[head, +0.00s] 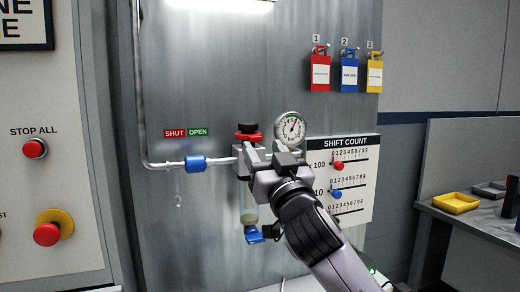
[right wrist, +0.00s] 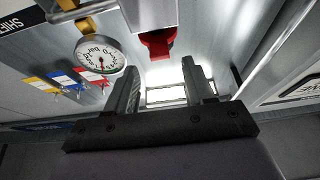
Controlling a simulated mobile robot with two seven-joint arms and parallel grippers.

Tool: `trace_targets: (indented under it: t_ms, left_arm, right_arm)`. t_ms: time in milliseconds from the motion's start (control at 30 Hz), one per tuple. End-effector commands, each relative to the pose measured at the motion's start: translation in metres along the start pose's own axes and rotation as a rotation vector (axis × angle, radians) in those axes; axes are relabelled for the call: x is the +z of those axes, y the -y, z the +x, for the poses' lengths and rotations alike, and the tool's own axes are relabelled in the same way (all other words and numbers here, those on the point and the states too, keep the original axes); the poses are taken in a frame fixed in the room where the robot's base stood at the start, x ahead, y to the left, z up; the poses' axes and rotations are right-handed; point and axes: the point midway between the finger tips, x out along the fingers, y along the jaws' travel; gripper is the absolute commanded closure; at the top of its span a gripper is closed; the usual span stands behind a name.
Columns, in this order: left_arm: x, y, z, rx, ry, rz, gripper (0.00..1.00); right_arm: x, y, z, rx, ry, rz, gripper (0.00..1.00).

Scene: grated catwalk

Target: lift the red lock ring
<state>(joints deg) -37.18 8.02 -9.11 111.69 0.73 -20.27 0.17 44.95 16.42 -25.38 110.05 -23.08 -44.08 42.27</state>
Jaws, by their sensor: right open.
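In the right wrist view the red ring (right wrist: 157,44) lies above the gap between my fingers. My right gripper (head: 262,154) is open in front of the unit, just below the ring, and hides part of the unit's body. Its two fingers also show in the right wrist view (right wrist: 163,88), with nothing between them. I cannot tell whether a finger touches the unit. My left gripper is not in view.
A round gauge (head: 290,128) stands close to the right of the ring. A pipe with a blue sleeve (head: 195,163) runs in from the left. Hanging tags (head: 348,75) and a shift count board (head: 355,190) are to the right. A yellow tray (head: 456,203) sits on a side bench.

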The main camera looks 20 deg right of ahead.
Motion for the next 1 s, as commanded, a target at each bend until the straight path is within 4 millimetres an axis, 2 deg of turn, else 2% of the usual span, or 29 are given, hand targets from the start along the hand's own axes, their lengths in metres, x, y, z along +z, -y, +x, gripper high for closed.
trace_targets:
  t_ms: [100,300,833,933,1000]
  left_arm:
    - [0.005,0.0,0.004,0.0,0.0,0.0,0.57]
    - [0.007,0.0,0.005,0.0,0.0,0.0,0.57]
    - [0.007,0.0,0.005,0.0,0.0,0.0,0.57]
    - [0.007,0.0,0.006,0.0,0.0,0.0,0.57]
    - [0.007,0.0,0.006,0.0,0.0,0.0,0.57]
  right_arm:
    - [0.002,0.0,-0.016,-0.001,0.0,0.002,0.47]
    - [0.0,0.0,-0.031,0.0,-0.001,0.001,0.47]
    - [0.001,0.0,-0.033,0.001,0.003,0.0,0.47]
    - [0.015,-0.002,-0.038,0.007,0.04,0.002,0.47]
    - [0.036,-0.005,-0.048,0.018,0.101,0.001,0.47]
